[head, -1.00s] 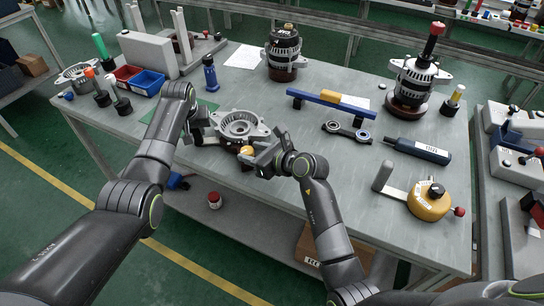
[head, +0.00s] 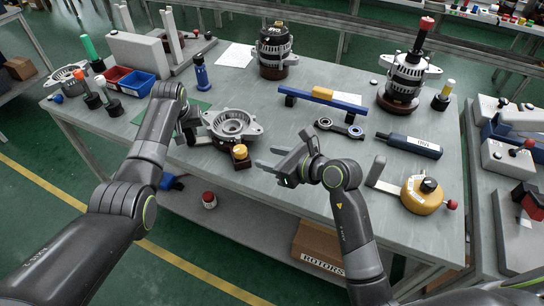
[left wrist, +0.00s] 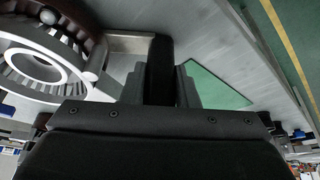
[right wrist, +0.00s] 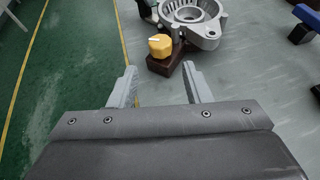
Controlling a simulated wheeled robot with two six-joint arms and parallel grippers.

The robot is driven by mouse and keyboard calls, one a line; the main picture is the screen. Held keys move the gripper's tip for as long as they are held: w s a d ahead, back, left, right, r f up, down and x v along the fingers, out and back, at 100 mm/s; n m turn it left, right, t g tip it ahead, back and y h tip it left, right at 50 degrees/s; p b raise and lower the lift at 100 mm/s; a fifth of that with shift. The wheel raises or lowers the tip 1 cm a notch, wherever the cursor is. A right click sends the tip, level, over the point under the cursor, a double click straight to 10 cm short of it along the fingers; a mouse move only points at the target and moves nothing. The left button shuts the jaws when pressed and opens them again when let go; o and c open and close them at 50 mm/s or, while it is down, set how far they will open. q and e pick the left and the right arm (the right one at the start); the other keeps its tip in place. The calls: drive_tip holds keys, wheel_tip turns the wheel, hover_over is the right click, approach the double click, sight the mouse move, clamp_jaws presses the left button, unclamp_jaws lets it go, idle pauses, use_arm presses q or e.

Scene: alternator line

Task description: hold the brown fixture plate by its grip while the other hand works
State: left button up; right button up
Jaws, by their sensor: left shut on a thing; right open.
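The brown fixture plate (head: 243,163) lies on the table, mostly hidden under a grey alternator housing (head: 232,125). A yellow knob (head: 239,152) sits at its near corner; plate (right wrist: 165,65), knob (right wrist: 159,45) and housing (right wrist: 195,14) also show in the right wrist view. My left gripper (head: 192,136) is at the plate's left side. In the left wrist view its fingers are shut on the plate's dark grip (left wrist: 160,60), which joins a pale metal bar (left wrist: 128,43). My right gripper (head: 277,164) is open and empty, right of the knob and apart from it.
A yellow round tool (head: 427,194) with a flat handle lies at the right. Red and blue bins (head: 137,84) stand at the back left.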

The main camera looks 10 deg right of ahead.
sight(242, 149)
drive_tip(key=shift+w, duration=0.1)
drive_tip(key=w+n+g+y, duration=0.1)
drive_tip(key=w+f+n+g+y, duration=0.1)
drive_tip(key=n, duration=0.1)
drive_tip(key=shift+w+d+f+g, duration=0.15)
drive_tip(key=shift+f+g, duration=0.1)
drive_tip(key=shift+g, duration=0.15)
drive_tip(key=shift+w+d+r+n+g+y, duration=0.7)
drive_tip(key=shift+w+d+n+g+y, duration=0.3)
drive_tip(key=shift+w+d+n+g, duration=0.35)
drive_tip(key=x, duration=1.1)
drive_tip(key=shift+w+a+f, duration=0.1)
drive_tip(key=shift+a, duration=0.3)
drive_tip(key=c, duration=0.7)
